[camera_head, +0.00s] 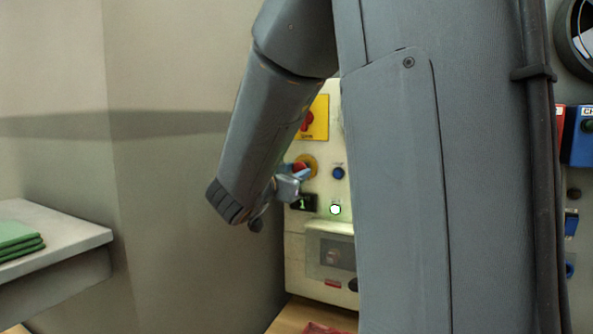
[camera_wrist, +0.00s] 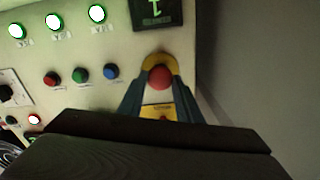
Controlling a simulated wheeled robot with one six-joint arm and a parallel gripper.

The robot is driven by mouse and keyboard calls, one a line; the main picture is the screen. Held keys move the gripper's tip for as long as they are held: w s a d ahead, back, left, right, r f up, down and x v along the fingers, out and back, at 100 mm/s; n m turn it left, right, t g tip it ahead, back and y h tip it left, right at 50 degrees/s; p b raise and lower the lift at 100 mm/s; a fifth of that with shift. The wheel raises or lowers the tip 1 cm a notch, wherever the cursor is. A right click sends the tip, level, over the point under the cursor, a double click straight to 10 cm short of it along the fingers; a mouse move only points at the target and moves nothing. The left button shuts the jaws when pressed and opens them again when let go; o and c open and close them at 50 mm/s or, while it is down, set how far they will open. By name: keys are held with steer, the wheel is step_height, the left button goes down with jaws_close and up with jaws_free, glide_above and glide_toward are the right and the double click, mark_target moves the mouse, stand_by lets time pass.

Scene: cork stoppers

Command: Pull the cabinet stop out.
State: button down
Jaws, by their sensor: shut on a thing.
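The cabinet stop is a red round button (camera_wrist: 160,77) on a yellow surround (camera_wrist: 160,59) on the cabinet front. In the head view the yellow surround (camera_head: 312,163) shows behind my gripper, with a little red beside it. My gripper (camera_head: 297,172) reaches the stop from the left. In the wrist view the two fingers of my gripper (camera_wrist: 160,82) lie on either side of the red button, shut on it. Whether the button is pressed in or out cannot be told.
The pale cabinet (camera_head: 296,250) stands beside a grey wall. A blue button (camera_head: 338,173) and a black display (camera_head: 302,203) with a green digit are close to the stop. A red knob on a yellow plate (camera_head: 321,104) is above. A shelf (camera_head: 75,240) holds green cloths at left.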

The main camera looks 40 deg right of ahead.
steer(key=c, duration=1.3)
jaws_free()
steer(key=shift+a, duration=0.1)
steer(key=shift+s+a, duration=0.1)
steer(key=b+v, duration=0.2)
steer(key=v, duration=0.5)
steer(key=shift+s+a, duration=0.15)
steer(key=shift+a, duration=0.15)
steer(key=shift+a, duration=0.1)
